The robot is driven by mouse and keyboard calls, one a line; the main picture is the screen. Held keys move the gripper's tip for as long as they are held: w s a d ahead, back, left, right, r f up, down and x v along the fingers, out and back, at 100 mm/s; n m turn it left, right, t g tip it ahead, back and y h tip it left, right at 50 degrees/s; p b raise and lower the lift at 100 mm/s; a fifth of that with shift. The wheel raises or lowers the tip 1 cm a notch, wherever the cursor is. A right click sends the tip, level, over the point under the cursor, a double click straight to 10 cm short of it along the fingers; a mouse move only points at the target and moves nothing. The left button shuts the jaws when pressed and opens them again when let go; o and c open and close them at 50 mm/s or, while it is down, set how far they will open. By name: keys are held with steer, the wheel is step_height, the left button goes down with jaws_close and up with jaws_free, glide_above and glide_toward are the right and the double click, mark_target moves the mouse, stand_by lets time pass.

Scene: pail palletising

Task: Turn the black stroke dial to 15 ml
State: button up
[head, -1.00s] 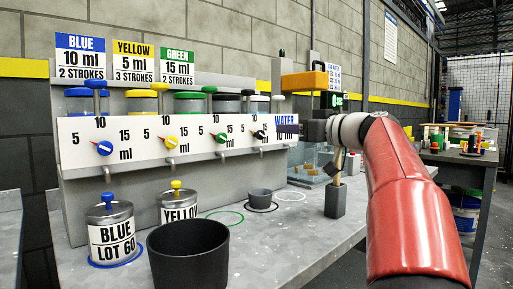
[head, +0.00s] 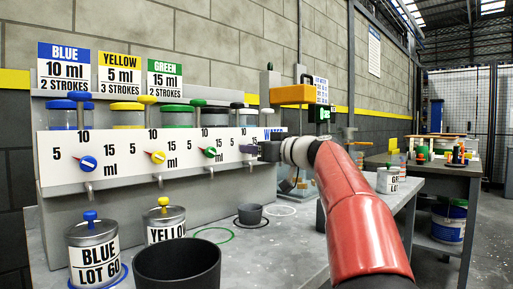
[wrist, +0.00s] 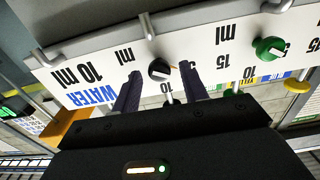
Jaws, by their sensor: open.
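The black dial (wrist: 159,70) sits on the white panel (wrist: 70,75), which appears upside down in the wrist view. Its pale pointer tip seems to face right there, towards the green dial. My gripper (wrist: 160,78) is open, with one dark finger on each side of the black dial; I cannot tell whether they touch it. The "10" shows below the dial; its "15" seems hidden behind the left finger. In the head view my gripper (head: 250,149) is at the panel's right part and covers the black dial.
The green dial (head: 210,153), yellow dial (head: 158,157) and blue dial (head: 88,163) line the panel, with spouts below. A black bucket (head: 178,265), labelled cans (head: 95,255) and a small grey cup (head: 250,214) stand on the bench. A yellow-topped device (head: 292,95) stands behind my arm.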

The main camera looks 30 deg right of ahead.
steer(key=shift+c, duration=0.3)
steer(key=c, duration=0.8)
steer(key=shift+c, duration=0.3)
steer(key=shift+m, duration=0.4)
steer(key=shift+d+f+m+p, duration=0.15)
steer(key=shift+m+p, duration=1.4)
steer(key=shift+m, duration=4.2)
steer(key=shift+a+f+m+p, duration=0.1)
steer(key=shift+m+p, duration=1.4)
steer(key=shift+m, duration=4.25)
steer(key=shift+d, duration=0.1)
